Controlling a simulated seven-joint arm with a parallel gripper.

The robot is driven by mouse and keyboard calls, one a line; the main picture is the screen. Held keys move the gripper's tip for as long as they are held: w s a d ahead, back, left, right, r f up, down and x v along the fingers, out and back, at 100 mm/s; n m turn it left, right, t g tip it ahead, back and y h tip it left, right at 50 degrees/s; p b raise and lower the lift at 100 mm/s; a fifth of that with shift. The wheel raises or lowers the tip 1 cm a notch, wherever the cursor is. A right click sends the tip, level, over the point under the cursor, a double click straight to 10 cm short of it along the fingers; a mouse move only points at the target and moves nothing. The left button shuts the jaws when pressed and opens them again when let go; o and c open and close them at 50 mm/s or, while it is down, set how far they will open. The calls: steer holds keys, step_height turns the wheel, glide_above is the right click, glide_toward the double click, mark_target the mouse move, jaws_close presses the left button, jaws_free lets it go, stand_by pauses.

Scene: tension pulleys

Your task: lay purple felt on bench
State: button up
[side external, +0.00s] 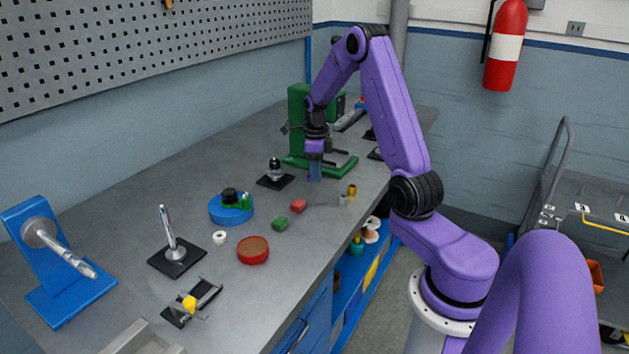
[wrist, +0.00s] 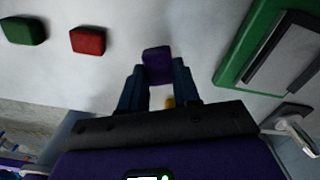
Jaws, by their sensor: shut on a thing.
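The purple felt (wrist: 157,64) is a small dark purple block between my fingertips in the wrist view. My gripper (wrist: 158,80) is shut on it, with one blue-grey finger on each side. In the side external view my gripper (side external: 314,174) points down close to the bench (side external: 185,180), just in front of the green press. The felt is hard to make out there, and I cannot tell whether it touches the bench top.
A green press (side external: 298,115) stands close behind my gripper. A red block (side external: 298,206) and a green block (side external: 280,224) lie nearer. Small brass (side external: 352,190) and pale pieces sit near the front edge. A black-based post (side external: 275,175) stands left. Bare bench lies between them.

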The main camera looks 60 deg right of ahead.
steer(key=shift+w+d+f, duration=0.1)
steer(key=shift+w+f, duration=0.05)
steer(key=shift+f, duration=0.1)
steer(key=shift+w+f, duration=0.15)
steer(key=shift+f, duration=1.55)
steer(key=shift+f, duration=0.1)
steer(key=o, duration=1)
